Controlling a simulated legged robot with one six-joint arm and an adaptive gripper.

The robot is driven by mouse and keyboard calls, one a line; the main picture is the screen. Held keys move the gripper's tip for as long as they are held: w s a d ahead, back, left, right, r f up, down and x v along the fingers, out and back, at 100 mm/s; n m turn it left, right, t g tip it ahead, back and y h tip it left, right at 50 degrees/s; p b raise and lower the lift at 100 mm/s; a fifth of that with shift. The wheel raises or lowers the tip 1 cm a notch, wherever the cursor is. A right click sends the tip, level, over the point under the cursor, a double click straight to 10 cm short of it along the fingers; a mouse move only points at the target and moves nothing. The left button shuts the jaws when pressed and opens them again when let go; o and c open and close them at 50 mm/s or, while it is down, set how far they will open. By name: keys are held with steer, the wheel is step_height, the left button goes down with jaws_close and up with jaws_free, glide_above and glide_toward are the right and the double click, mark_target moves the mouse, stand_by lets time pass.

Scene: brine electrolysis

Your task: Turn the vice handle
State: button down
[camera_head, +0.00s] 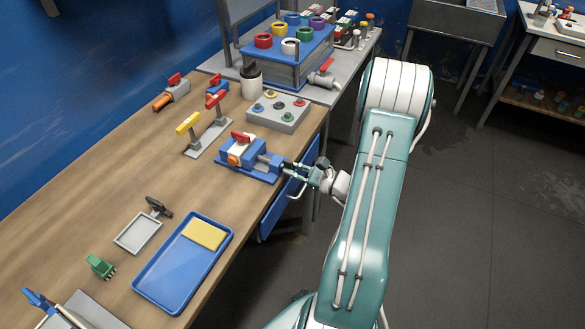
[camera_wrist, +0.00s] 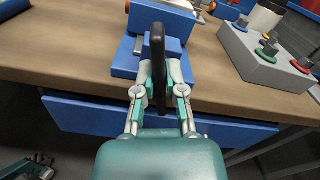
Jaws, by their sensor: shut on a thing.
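The blue vice (camera_head: 248,163) sits on the wooden workbench near its right edge, with a white and orange part bearing a red lever (camera_head: 241,138) at its jaws. In the wrist view the vice's blue body (camera_wrist: 148,60) is straight ahead. The black vice handle (camera_wrist: 158,65) stands about upright in that view, on the vice's near end. My gripper (camera_head: 293,168) is at the bench edge. In the wrist view my gripper (camera_wrist: 161,90) has one finger on each side of the handle and is shut on its lower part.
A grey button box (camera_head: 277,112) stands behind the vice, and a grey rack with a red and a yellow lever (camera_head: 206,137) to its left. A blue tray (camera_head: 180,272) with a yellow sponge lies nearer. A blue drawer front (camera_wrist: 90,116) is below the bench edge.

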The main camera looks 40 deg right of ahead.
steer(key=n, duration=0.5)
steer(key=shift+a+f+n, duration=0.1)
steer(key=shift+f+n, duration=0.05)
steer(key=shift+n, duration=0.15)
steer(key=n, duration=0.5)
steer(key=shift+f, duration=0.1)
steer(key=shift+s+a+n, duration=0.1)
steer(key=shift+n, duration=0.3)
steer(key=c, duration=0.7)
jaws_free()
steer(key=v, duration=1.2)
